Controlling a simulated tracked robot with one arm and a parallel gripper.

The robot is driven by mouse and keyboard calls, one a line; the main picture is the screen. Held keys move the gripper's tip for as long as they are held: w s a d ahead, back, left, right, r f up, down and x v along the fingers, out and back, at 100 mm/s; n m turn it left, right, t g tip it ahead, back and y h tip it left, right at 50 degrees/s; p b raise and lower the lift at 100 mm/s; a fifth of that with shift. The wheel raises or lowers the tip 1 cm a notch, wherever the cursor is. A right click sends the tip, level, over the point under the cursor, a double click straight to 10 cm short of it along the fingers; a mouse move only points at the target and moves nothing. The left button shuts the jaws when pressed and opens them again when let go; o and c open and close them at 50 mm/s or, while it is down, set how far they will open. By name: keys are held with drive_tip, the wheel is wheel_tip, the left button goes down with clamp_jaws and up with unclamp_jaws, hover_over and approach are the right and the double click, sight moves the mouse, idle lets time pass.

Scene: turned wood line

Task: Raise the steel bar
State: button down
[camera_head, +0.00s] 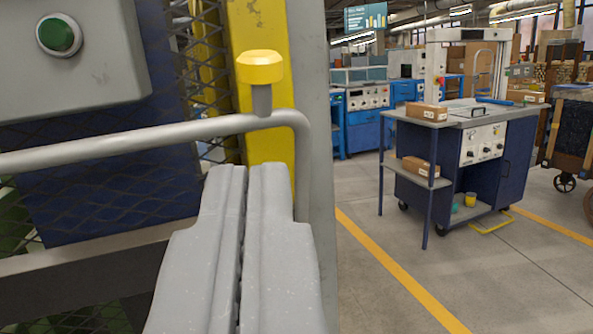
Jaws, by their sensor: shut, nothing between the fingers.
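A grey steel bar (150,134) runs across the left of the view, in front of a mesh guard. Its right end bends downward behind my gripper. A yellow knob (260,67) on a short grey stem stands at the bar's bend, in front of a yellow post. My gripper (246,170) is shut and empty, its two grey fingers pressed together. Its tips overlap the space just below the bar in the picture. I cannot tell whether they touch the bar.
A grey box with a green button (59,35) is at upper left. The yellow post (268,140) stands behind the bar. A blue workbench (505,150) with cardboard boxes stands at right. The grey floor (365,220) with yellow lines is open between.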

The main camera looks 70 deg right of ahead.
sight(260, 72)
drive_tip(key=p+x, duration=0.1)
drive_tip(key=x, duration=1.1)
drive_tip(key=shift+w+d+r+p, duration=0.1)
drive_tip(key=shift+p, duration=0.2)
